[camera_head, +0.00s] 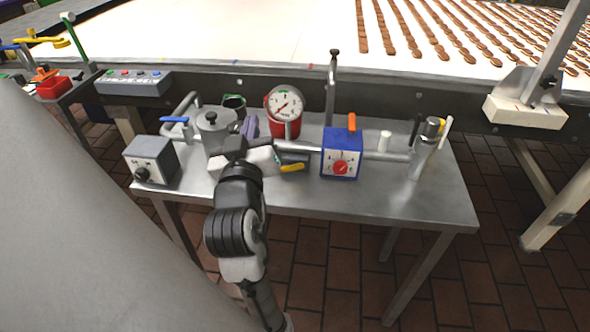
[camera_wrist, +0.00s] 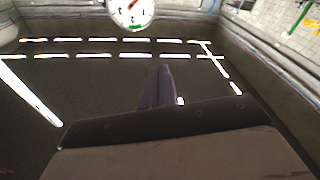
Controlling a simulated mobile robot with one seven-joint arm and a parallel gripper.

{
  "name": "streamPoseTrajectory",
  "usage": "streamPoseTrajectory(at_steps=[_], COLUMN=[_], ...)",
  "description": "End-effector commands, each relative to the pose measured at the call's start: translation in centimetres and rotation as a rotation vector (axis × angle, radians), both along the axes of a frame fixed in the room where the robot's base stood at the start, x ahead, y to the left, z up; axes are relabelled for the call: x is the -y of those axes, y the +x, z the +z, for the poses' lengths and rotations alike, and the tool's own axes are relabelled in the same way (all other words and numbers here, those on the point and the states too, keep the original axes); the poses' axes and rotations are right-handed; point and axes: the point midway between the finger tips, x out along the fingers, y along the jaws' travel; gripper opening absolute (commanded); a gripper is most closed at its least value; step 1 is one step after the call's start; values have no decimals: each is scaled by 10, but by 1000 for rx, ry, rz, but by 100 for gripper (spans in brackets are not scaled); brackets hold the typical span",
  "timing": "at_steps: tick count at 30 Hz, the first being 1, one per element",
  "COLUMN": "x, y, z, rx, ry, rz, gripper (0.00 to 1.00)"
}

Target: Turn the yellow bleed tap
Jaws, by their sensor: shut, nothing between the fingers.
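A small yellow handle (camera_head: 292,167) sits on the pipework just right of my gripper, below the pressure gauge. I take it for the bleed tap; my wrist partly crowds its left side. My gripper (camera_head: 250,124) is over the bench beside the lidded metal pot, its purple fingers pointing away toward the back. The fingers (camera_wrist: 157,85) are shut together and empty in the wrist view, apart from the handle. The handle cannot be made out in the wrist view.
A pressure gauge (camera_head: 284,103) stands behind, also at the top of the wrist view (camera_wrist: 130,10). A lidded metal pot (camera_head: 213,125) is left of my gripper. A blue box (camera_head: 341,155) with a red dial stands to the right.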

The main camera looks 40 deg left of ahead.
Motion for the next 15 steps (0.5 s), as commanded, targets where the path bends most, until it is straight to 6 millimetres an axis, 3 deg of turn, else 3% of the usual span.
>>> streamPoseTrajectory(at_steps=[1, 3, 6, 9, 15], x=[5, 14, 26, 32, 26], y=[4, 10, 13, 14, 31], z=[-32, -62, -90, -103, -109], rx=[-65, -141, -214, -251, -261], ry=[-71, -151, -227, -263, -273], rz=[-47, -109, -171, -202, -213], gripper=[0, 0, 0, 0, 0])
